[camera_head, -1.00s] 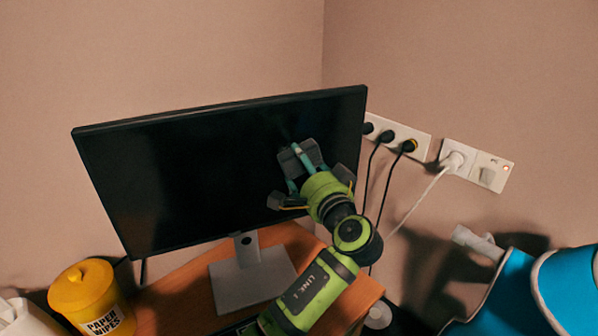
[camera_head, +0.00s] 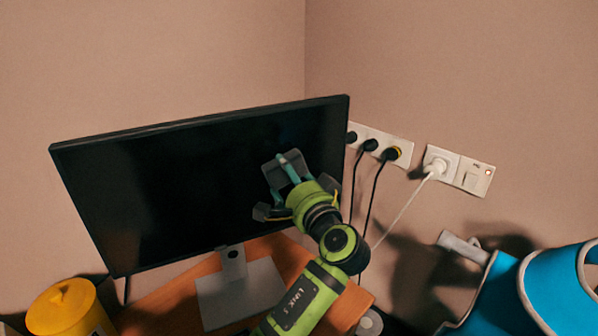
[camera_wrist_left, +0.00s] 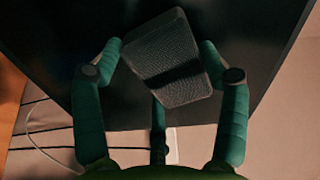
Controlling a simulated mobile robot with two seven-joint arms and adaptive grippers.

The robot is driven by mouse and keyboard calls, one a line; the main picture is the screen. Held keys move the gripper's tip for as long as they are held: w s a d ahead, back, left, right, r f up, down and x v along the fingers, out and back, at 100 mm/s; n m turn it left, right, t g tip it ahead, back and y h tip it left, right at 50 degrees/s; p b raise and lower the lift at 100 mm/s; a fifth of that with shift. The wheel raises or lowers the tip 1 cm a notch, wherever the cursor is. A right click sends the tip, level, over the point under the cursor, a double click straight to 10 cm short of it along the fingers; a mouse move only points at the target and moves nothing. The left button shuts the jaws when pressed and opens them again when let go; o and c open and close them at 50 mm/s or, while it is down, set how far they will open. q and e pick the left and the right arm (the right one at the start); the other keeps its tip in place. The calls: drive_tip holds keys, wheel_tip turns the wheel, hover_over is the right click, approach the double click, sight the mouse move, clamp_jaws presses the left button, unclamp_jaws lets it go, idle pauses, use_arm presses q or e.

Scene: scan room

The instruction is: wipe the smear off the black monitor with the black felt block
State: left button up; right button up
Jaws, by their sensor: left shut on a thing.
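The black monitor (camera_head: 150,190) stands on a grey stand (camera_head: 235,290), its dark screen facing me. My left gripper (camera_head: 285,172) is in front of the right part of the screen. It is shut on the black felt block, whose dark textured face shows between the teal fingers in the left wrist view (camera_wrist_left: 165,60). The block is close to the screen; I cannot tell whether it touches. I cannot make out the smear on the dark screen; the gripper and block hide part of it. My right gripper is not in view.
The monitor stands on a wooden desk (camera_head: 165,305). A yellow paper wipes tub (camera_head: 65,310) is at lower left. Sockets (camera_head: 410,150) with plugged black and white cables are on the wall right of the monitor. A blue, grey-edged object (camera_head: 515,295) is at lower right.

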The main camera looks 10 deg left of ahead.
use_arm(q)
drive_tip(key=shift+s+a+p, duration=0.4)
drive_tip(key=shift+s+a, duration=0.05)
drive_tip(key=shift+a, duration=0.3)
drive_tip(key=shift+s+a+p, duration=0.4)
drive_tip(key=shift+a+p, duration=0.05)
drive_tip(key=shift+a, duration=0.3)
drive_tip(key=shift+s+a+p, duration=0.4)
drive_tip(key=shift+s+a, duration=0.05)
drive_tip(key=shift+a, duration=0.3)
drive_tip(key=shift+s+a+p, duration=0.35)
drive_tip(key=shift+s+a, duration=0.15)
drive_tip(key=shift+a, duration=0.3)
drive_tip(key=shift+s+a+p, duration=0.35)
drive_tip(key=shift+s+a, duration=0.1)
drive_tip(key=shift+a, duration=0.35)
drive_tip(key=shift+s+a+p, duration=0.35)
drive_tip(key=shift+s+a, duration=0.15)
drive_tip(key=shift+a, duration=0.3)
drive_tip(key=shift+d, duration=0.1)
approach(234, 182)
drive_tip(key=shift+w, duration=0.3)
drive_tip(key=shift+s, duration=0.1)
drive_tip(key=v, duration=0.2)
drive_tip(key=shift+s+d, duration=0.15)
drive_tip(key=shift+s, duration=0.25)
